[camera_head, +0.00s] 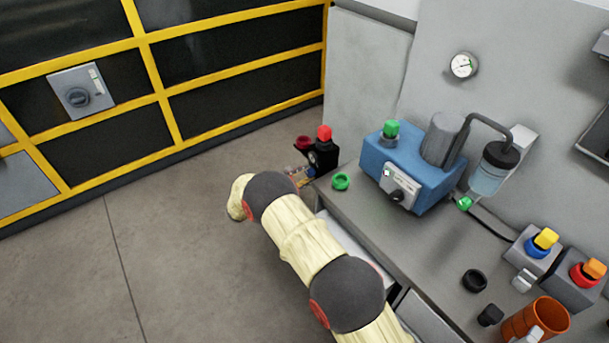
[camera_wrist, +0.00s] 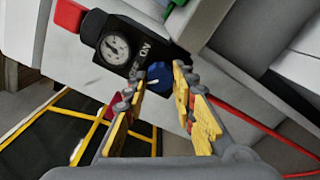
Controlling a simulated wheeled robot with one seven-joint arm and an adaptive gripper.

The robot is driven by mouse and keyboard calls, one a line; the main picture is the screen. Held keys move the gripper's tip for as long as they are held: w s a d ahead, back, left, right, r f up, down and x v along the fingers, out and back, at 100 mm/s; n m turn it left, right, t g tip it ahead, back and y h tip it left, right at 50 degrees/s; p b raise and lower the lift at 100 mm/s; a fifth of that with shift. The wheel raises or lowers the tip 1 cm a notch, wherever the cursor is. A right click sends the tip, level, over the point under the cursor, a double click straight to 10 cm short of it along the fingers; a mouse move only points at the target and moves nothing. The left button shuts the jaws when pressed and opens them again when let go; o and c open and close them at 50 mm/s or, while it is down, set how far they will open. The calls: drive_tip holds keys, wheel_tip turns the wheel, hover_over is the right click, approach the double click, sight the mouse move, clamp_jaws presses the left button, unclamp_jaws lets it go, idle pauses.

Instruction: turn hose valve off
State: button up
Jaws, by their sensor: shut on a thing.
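A blue valve knob (camera_wrist: 155,70) sits on the lower end of a black unit with a round gauge (camera_wrist: 115,48) and white lettering that reads "ON" in part. My gripper (camera_wrist: 158,79) has its yellow fingers on both sides of the knob and is shut on it. The fingers partly hide the knob, and I cannot read which way it points. In the head view the black unit (camera_head: 322,158) with a red top stands at the bench's far left corner. My gripper (camera_head: 299,175) is beside it, mostly hidden by my arm.
A red hose (camera_wrist: 255,122) runs to the right of my gripper. The grey bench (camera_head: 430,255) holds a blue machine (camera_head: 415,165), a green ring (camera_head: 341,181) and an orange cup (camera_head: 538,318). A yellow-framed black barrier (camera_head: 160,95) stands behind open floor.

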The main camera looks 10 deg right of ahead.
idle(0.4)
drive_tip(key=o, duration=1.1)
drive_tip(key=shift+o, duration=0.3)
drive_tip(key=shift+a, duration=0.1)
drive_tip(key=v, duration=1.2)
drive_tip(key=shift+f+n, duration=0.15)
drive_tip(key=shift+n, duration=0.15)
